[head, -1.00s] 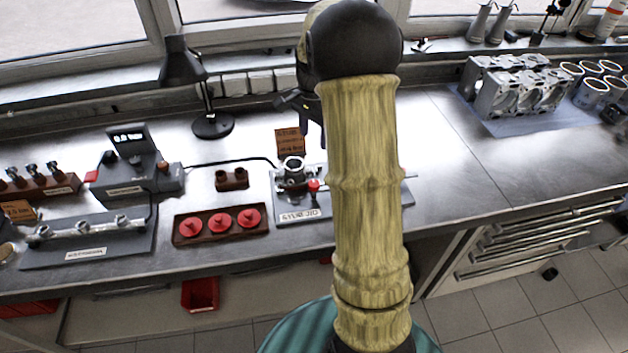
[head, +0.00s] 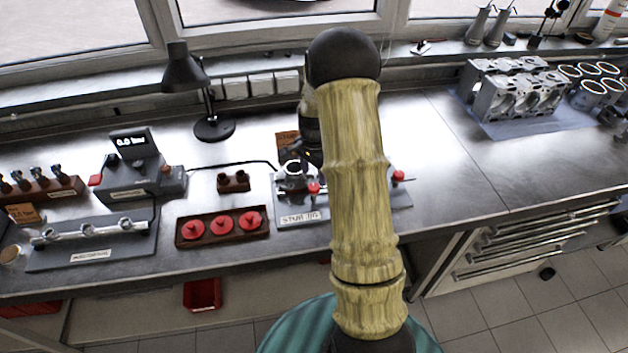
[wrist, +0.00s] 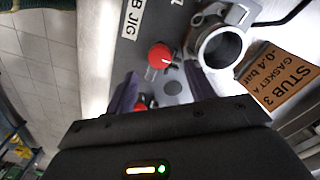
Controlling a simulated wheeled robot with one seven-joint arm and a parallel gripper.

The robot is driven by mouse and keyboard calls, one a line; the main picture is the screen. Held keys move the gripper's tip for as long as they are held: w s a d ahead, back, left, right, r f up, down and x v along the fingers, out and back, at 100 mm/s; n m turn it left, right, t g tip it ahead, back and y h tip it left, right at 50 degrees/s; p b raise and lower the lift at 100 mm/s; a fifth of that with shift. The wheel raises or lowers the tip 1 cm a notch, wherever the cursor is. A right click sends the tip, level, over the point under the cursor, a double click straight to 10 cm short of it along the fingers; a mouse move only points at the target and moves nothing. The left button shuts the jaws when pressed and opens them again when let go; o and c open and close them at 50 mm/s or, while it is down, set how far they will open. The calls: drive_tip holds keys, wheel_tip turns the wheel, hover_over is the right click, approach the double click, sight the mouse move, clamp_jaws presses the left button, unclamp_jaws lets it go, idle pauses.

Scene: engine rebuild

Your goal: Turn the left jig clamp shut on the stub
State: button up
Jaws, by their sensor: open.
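The stub jig is a grey plate (head: 298,217) with a printed label. A ring-shaped metal stub (head: 296,168) sits on it and shows from above in the wrist view (wrist: 222,46). The left clamp's red knob (head: 314,188) is in front of the stub; in the wrist view the knob (wrist: 160,56) lies just beyond my fingertips, beside the stub. My gripper (wrist: 160,72) is open and empty, its dark fingers on either side of the knob's line. I cannot tell its height above the knob. In the head view my arm hides most of it.
A second red knob (head: 398,175) is on the jig's right; it is partly hidden between my fingers in the wrist view (wrist: 142,103). A tray of red caps (head: 222,241) and a dark block (head: 233,181) lie left.

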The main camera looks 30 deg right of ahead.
sight(314, 186)
wheel_tip(314, 186, down, 5)
drive_tip(key=shift+r+p, duration=0.1)
drive_tip(key=shift+p, duration=0.35)
drive_tip(key=shift+c, duration=0.2)
drive_tip(key=c, duration=0.9)
